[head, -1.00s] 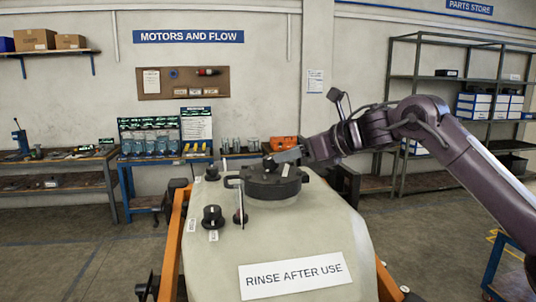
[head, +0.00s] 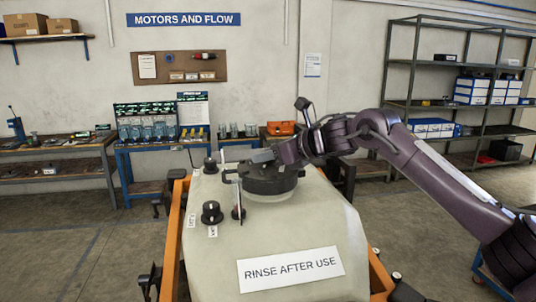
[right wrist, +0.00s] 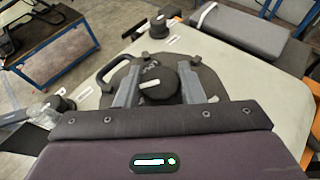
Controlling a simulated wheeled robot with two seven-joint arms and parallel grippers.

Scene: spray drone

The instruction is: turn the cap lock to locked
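The cap lock (right wrist: 160,86) is a round black knob with a white mark, on top of the wide black cap (head: 271,183) of the pale tank. In the right wrist view the mark points left and slightly down. My right gripper (head: 262,156) is over the cap, coming in from the right. In the right wrist view its two grey fingers (right wrist: 160,80) stand apart, one on each side of the lock knob. I see no clear grip on it. In the head view the fingers hide the knob. My left gripper is not in view.
Left of the cap are a black knob (head: 212,212), an upright lever (head: 238,200) and a smaller knob (head: 210,165). A "RINSE AFTER USE" label (head: 290,269) is on the tank's near side. Benches and a shelf rack stand behind, with clear floor between.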

